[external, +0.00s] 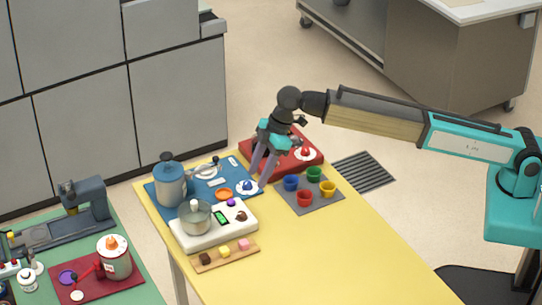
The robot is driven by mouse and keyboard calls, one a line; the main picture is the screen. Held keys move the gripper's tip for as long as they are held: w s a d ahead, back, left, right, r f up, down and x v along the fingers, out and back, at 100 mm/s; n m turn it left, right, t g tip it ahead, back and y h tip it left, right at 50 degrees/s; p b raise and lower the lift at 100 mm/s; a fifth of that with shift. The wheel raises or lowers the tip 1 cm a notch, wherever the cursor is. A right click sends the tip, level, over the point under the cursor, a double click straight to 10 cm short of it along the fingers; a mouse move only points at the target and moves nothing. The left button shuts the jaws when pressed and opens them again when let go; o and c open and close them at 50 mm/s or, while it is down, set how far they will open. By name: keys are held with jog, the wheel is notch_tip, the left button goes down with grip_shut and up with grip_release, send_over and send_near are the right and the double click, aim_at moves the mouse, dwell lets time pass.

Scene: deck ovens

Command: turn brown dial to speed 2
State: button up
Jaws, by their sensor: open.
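The brown dial (241,216) sits on the right part of a white appliance (215,236) near the table's left edge. A small green display (221,218) is to its left, and a purple knob (231,202) is just behind it. Which setting the dial points to is too small to read. My gripper (259,178) is open and points down, above and behind the dial, close to a blue knob on a white disc (247,187). It is apart from the brown dial, and I see nothing between its fingers.
A pot (195,217) stands on the white appliance. Several coloured cups (304,198) are on a grey mat to the right. A red unit (285,166) is behind my gripper. A wooden board (226,256) lies in front.

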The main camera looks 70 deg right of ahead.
aim_at(242, 213)
jog(key=shift+f, duration=0.15)
jog(key=shift+p+x, duration=1.6)
jog(key=shift+x, duration=5.2)
jog(key=c, duration=1)
